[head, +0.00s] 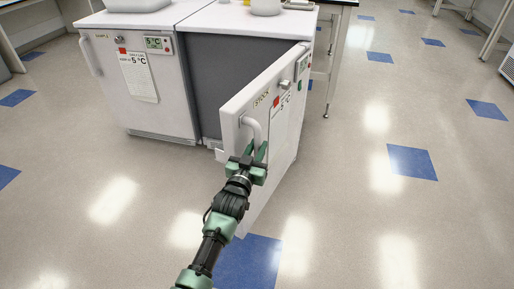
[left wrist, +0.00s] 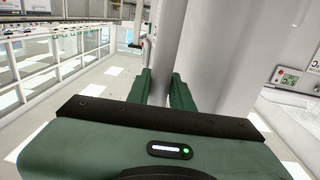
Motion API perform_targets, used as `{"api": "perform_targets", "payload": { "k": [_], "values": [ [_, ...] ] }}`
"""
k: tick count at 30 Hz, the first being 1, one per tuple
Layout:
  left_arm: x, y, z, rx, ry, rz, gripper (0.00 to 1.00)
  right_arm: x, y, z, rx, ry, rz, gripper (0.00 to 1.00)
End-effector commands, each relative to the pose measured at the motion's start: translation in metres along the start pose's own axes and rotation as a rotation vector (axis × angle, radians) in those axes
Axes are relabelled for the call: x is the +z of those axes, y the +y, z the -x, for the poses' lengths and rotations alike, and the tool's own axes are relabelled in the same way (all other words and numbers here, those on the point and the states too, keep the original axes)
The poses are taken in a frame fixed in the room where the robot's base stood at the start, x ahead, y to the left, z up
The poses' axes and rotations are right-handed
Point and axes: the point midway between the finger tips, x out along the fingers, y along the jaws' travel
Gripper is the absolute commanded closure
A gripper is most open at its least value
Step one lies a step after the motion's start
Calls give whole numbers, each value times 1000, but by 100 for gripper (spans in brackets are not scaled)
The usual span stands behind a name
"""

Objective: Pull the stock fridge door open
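The stock fridge door (head: 236,166) is white, marked STOCK, and stands wide open, swung out toward me from its right side. The fridge's dark grey front opening (head: 240,75) shows behind it. The door's pale curved handle (head: 254,126) is near its free edge. My left gripper (head: 254,152) is at the lower part of this handle. In the left wrist view the handle (left wrist: 163,55) runs between the two green fingers (left wrist: 161,92), which look closed on it. The exact contact is partly hidden. My right gripper is not in view.
A second white fridge (head: 180,100), shut, with a paper sheet and a 5 °C display, stands to the left. A table leg (head: 332,80) is behind the open door on the right. The tiled floor (head: 340,220) is clear around the door.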

Motion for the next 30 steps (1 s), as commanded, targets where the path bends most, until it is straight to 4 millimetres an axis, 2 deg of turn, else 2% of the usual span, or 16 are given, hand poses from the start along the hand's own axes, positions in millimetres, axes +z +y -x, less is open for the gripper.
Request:
{"api": "perform_targets", "payload": {
  "k": [1, 3, 14, 17, 24, 30],
  "values": [
    [-4, 0, -1, 0, 8, 1, 73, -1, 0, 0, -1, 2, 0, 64],
    [-4, 0, -1, 0, 7, 1, 57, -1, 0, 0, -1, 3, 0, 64],
    [-1, 0, 3, 0, 2, 1, 57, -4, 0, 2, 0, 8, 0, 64],
    [-1, 0, 15, 0, 1, 1, 57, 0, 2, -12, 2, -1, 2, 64],
    [-2, 0, 57, 0, 2, 1, 57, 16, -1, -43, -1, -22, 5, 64],
    [-2, 0, 76, 1, 4, 0, 57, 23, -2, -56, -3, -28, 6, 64]
  ]
}}
